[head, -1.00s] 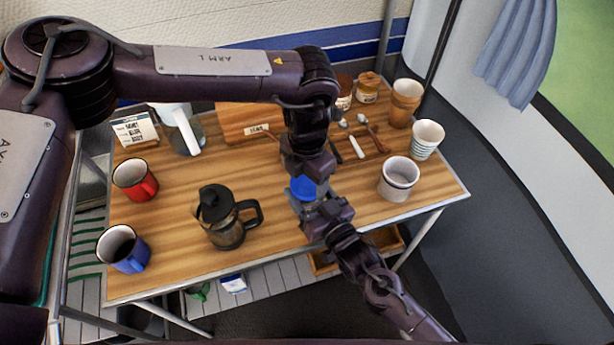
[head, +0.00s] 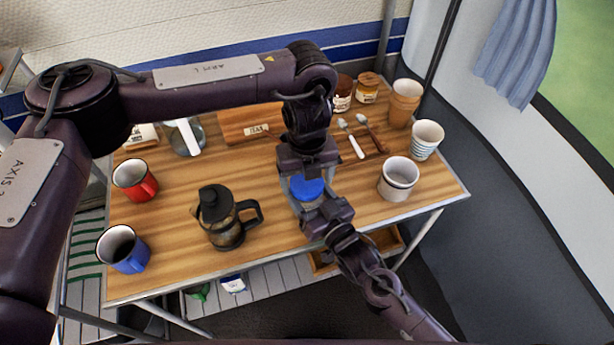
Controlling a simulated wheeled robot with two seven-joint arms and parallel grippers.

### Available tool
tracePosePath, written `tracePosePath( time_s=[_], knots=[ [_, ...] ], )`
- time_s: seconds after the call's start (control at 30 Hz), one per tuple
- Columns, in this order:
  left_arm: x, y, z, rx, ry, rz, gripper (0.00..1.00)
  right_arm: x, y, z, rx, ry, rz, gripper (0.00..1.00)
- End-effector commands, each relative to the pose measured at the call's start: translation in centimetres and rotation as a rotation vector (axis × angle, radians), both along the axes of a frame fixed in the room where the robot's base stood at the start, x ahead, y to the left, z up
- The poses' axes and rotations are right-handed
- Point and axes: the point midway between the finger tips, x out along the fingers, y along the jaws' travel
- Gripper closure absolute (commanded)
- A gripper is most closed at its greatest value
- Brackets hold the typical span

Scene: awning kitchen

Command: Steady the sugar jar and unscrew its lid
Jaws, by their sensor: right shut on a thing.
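The sugar jar (head: 306,203) stands on the table with its blue lid (head: 306,187) on top. Much of the jar's body is hidden by my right gripper. My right gripper (head: 311,207) comes in from the front and is shut on the jar's body, below the lid. My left gripper (head: 306,178) is above and behind the jar, pointing down. Its fingers are spread, one to each side of the blue lid, and the lid shows between them. I cannot tell whether either finger touches the lid.
A coffee press (head: 226,218) stands to the left, with a red mug (head: 134,181) and a blue mug (head: 123,249) beyond it. A white cup (head: 398,179), a striped cup (head: 426,140) and tan cups (head: 403,105) stand to the right. A tea box (head: 245,122) and spoons (head: 352,140) lie behind.

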Motion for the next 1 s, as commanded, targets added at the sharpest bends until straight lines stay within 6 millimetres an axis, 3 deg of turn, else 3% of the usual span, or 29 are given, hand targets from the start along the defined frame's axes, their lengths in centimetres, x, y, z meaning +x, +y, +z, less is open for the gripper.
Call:
tracePosePath(
  time_s=[0.33,0.6,0.8,1.0],
  knots=[
    [0.0,0.0,0.1,0.000,0.000,-0.002,0.13,0.0,0.0,0.0,0.001,0.000,0.001,0.98],
    [0.1,0.0,3.5,0.000,-0.005,-0.004,0.13,0.0,0.0,0.0,0.001,0.000,0.001,0.98],
    [0.0,0.0,4.5,0.000,0.000,-0.006,0.16,0.0,0.0,0.0,0.001,0.000,0.001,0.98],
    [0.1,-0.1,5.2,0.001,-0.003,-0.181,0.16,0.0,0.0,0.0,0.001,0.000,0.001,0.98]
  ],
)
